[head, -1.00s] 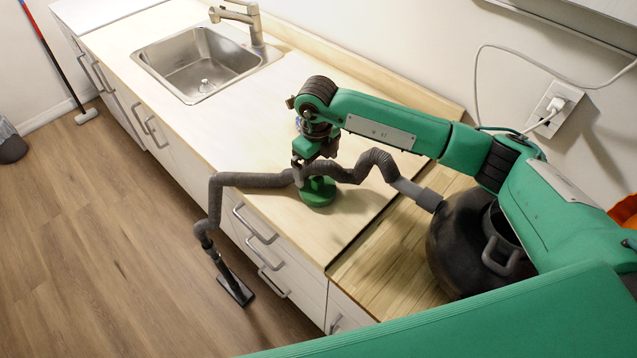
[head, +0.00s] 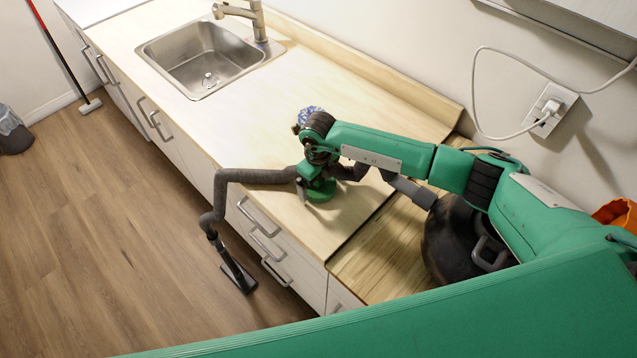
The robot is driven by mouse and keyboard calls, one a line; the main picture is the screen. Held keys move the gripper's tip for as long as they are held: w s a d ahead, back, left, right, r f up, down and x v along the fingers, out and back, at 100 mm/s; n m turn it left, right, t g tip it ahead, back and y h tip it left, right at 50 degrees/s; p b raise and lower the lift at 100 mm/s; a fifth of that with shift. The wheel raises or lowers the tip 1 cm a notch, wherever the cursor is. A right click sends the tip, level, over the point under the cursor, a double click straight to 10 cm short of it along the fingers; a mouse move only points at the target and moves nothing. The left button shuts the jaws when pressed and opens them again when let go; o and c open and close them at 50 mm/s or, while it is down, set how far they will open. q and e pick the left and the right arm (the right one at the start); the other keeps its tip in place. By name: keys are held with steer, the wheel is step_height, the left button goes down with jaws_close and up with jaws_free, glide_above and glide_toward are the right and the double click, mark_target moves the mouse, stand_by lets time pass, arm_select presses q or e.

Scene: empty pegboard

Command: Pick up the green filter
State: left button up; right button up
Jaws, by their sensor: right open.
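The green filter (head: 322,193) is a low round green piece on the light wooden counter, near its front edge. My right gripper (head: 307,191) points down at the filter's left side, by the grey hose. It is open. My wrist covers part of the filter, and I cannot tell whether the fingers touch it. My left gripper is not in view.
A ribbed grey hose (head: 262,176) crosses the counter by my gripper and hangs over the front to a black floor nozzle (head: 238,277). A black vacuum body (head: 452,245) stands at right. A blue patterned item (head: 311,113) sits behind my wrist. The sink (head: 205,60) is farther back.

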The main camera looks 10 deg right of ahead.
steer(key=c, duration=0.7)
